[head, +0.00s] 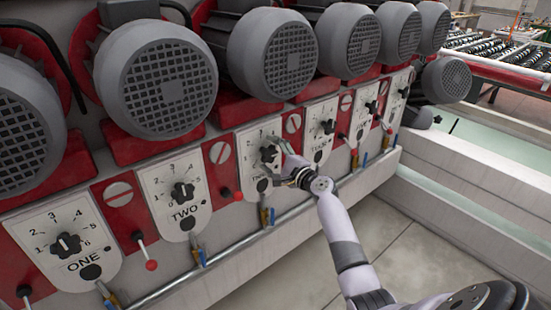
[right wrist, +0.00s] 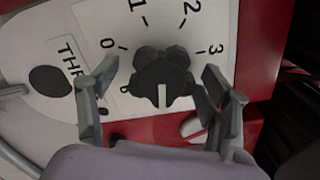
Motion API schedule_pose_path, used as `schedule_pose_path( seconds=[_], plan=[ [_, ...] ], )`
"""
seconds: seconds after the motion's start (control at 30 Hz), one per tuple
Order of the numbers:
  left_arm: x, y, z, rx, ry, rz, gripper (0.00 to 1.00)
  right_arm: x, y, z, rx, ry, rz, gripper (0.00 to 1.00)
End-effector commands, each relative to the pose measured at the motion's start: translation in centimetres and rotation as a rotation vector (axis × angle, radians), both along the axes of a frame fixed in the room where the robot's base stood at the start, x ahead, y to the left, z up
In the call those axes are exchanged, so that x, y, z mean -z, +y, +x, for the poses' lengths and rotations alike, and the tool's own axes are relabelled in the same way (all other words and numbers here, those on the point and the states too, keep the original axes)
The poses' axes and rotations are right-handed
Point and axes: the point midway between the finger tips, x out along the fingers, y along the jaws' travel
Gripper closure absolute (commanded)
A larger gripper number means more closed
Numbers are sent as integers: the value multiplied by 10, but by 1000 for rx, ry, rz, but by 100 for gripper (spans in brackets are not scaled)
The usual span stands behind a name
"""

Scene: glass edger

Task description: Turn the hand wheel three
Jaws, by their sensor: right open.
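Hand wheel three is a black lobed knob (right wrist: 163,75) on a white dial plate (right wrist: 80,22) marked THREE. In the right wrist view, a white mark on the knob points down in the picture; digits 0 to 3 show around its upper side. My right gripper (right wrist: 163,98) is open, with one finger on each side of the knob; I cannot tell whether they touch it. In the head view the right gripper (head: 281,162) is in front of the wheel three plate (head: 246,143) and hides part of the wheel. My left gripper is not in view.
Similar knobs stand on plates ONE (head: 68,243) and TWO (head: 182,191) to the left, with more to the right. Large grey motors (head: 156,80) jut out above the plates. Levers with red tips (head: 151,265) and a pipe (head: 250,240) lie below. Open floor (head: 400,250) shows at lower right.

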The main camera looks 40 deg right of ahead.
Motion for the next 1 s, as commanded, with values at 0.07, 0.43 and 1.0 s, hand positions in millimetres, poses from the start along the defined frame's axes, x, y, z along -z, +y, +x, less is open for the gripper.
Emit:
schedule_pose_path(
  seconds=[0.07,0.43,1.0],
  plan=[
    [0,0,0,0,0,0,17,1,-1,-5,0,1,0,29],
    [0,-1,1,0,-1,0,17,2,-6,-75,1,3,-2,29],
    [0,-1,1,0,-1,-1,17,1,-10,-119,0,1,0,29]
  ],
)
